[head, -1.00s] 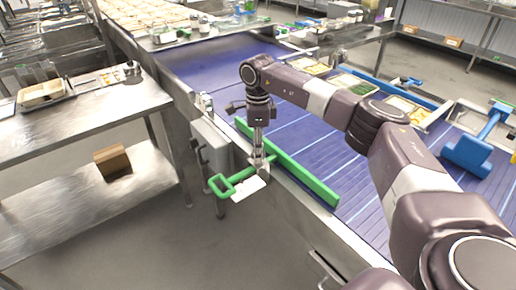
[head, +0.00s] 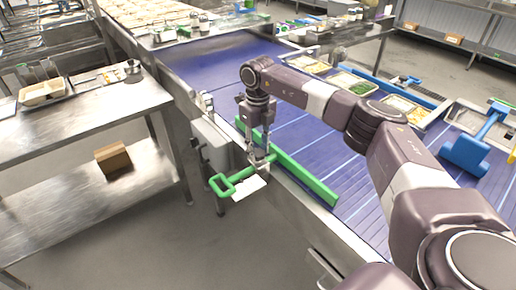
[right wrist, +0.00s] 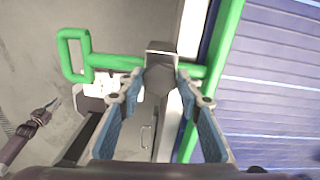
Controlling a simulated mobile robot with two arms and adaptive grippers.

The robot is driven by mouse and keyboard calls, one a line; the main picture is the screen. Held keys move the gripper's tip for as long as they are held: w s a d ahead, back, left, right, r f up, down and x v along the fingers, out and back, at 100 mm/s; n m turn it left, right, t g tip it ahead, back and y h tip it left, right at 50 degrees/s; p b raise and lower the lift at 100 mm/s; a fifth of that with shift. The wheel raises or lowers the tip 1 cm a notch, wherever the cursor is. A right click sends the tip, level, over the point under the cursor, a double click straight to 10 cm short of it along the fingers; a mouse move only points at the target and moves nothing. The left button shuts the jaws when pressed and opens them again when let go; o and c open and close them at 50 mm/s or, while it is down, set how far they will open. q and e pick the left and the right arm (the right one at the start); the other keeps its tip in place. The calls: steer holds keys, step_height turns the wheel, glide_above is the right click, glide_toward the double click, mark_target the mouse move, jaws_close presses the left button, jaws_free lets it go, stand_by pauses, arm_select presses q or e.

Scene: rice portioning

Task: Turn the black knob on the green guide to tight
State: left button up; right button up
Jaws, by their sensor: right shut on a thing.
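The green guide (head: 313,178) is a long bar along the near edge of the blue conveyor, with a green loop handle (head: 222,185) sticking out over the near side. The black knob (right wrist: 160,78) sits on the handle's rod, between the loop and the bar, in the right wrist view. My right gripper (right wrist: 160,82) points down at the knob from above, with its blue-padded fingers on either side of it, shut on it. In the head view the right gripper (head: 260,158) hides the knob. What looks like my left gripper (right wrist: 45,110) shows small at the left of the wrist view.
The blue conveyor (head: 215,62) runs behind the guide, inside a metal frame. A steel table (head: 90,108) with a cardboard box (head: 113,158) on its lower shelf stands at left. Food trays (head: 352,82) line the far side. The floor in front is clear.

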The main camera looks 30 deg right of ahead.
mark_target(258, 152)
steer(key=shift+w+r+m, duration=0.1)
steer(key=shift+r+m, duration=0.05)
steer(key=shift+m, duration=0.55)
steer(key=o, duration=1.2)
steer(key=shift+c, duration=0.2)
step_height(258, 152, up, 12)
